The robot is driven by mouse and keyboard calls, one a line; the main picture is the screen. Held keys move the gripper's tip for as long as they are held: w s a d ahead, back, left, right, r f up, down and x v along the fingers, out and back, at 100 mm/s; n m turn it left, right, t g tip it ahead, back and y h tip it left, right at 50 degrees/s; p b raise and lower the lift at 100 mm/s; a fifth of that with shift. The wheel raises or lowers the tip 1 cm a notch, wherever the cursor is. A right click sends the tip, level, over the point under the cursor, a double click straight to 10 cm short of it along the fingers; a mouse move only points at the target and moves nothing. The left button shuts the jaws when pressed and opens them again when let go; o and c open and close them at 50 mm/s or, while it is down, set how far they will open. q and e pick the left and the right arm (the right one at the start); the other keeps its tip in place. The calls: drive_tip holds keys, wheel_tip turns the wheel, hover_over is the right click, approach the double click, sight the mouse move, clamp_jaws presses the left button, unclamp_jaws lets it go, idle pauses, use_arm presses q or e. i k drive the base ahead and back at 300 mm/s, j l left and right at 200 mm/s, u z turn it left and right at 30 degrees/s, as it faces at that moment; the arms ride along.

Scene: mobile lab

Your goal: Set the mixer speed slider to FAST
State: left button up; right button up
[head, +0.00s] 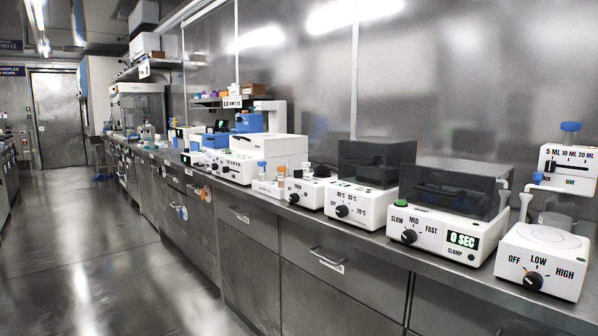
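A white machine (446,258) with a dark see-through cover (455,190) stands on the bench at the right in the head view. Its front carries the words SLOW, MID and FAST above a black round control (409,237) that looks like a knob. Its exact setting is too small to tell. The same front has a display (463,240) reading 0 SEC, the word CLAMP and a green button (400,203) on top. A white unit (231,168) farther left has a slider-like control with lettering too small to read. Neither of my grippers is in view.
A LOW/HIGH plate unit (542,262) and a 5/10/20 ML dispenser (568,172) stand at the far right. A 40-70°C unit (362,204) stands left of the SLOW/MID/FAST machine. The floor (110,270) along the bench front is clear.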

sight(298, 174)
drive_tip(key=i+j, duration=0.2)
drive_tip(key=j, duration=0.15)
drive_tip(key=i+j, duration=0.45)
drive_tip(key=j, duration=0.25)
